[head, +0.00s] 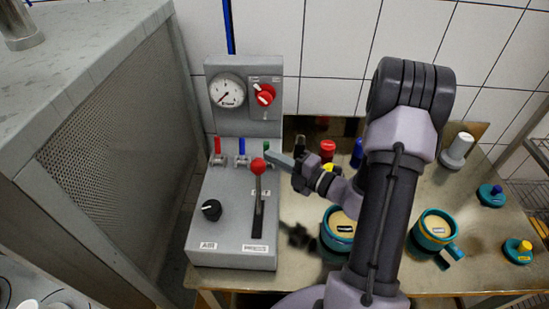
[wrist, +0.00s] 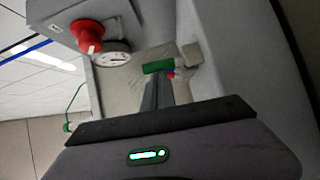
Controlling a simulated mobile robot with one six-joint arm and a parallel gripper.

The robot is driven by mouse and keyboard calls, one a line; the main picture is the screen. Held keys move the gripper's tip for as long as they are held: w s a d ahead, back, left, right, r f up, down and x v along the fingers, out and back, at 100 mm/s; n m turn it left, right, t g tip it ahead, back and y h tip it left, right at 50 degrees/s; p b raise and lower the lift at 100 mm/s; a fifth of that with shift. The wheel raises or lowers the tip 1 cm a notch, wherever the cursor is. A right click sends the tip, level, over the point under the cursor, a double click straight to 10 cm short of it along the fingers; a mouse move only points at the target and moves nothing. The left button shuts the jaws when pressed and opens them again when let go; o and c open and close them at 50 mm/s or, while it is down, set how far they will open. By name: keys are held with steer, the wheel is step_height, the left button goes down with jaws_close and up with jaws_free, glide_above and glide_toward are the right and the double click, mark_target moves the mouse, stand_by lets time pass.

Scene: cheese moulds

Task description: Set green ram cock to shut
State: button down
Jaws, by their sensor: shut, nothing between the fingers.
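The green ram cock (head: 266,147) is the rightmost of three small cocks in a row on the grey press console. Its green handle seems to stand upright in the head view, but its lower part is hard to make out there behind my fingers. My gripper (head: 275,157) reaches in from the right with its fingertips close by the green cock. In the wrist view the green handle (wrist: 158,67) lies just beyond the tips of my gripper (wrist: 164,82). The fingers are shut together and empty. I cannot tell whether they touch the handle.
Red (head: 218,146) and blue (head: 241,147) cocks stand left of the green one. A red-balled lever (head: 257,166) rises just in front. A gauge (head: 228,90) and red knob (head: 264,95) are above. Moulds (head: 434,229) stand on the table at right.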

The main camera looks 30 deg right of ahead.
steer(key=r+p, duration=0.1)
steer(key=p, duration=0.2)
steer(key=shift+w+d+r+m, duration=0.1)
steer(key=shift+w+r+m, duration=0.05)
steer(key=shift+m, duration=0.15)
steer(key=g+p, duration=0.1)
steer(key=p, duration=0.2)
steer(key=shift+w+d+r+m, duration=0.1)
steer(key=shift+w+r+m, duration=0.1)
steer(key=shift+m, duration=0.1)
steer(key=p, duration=0.3)
steer(key=shift+w+d+m+g, duration=0.2)
steer(key=shift+m+g, duration=0.1)
steer(key=shift+m, duration=0.1)
steer(key=shift+w+d+f+p, duration=0.3)
steer(key=shift+w+f+p, duration=0.1)
steer(key=shift+p, duration=0.4)
steer(key=shift+f, duration=0.1)
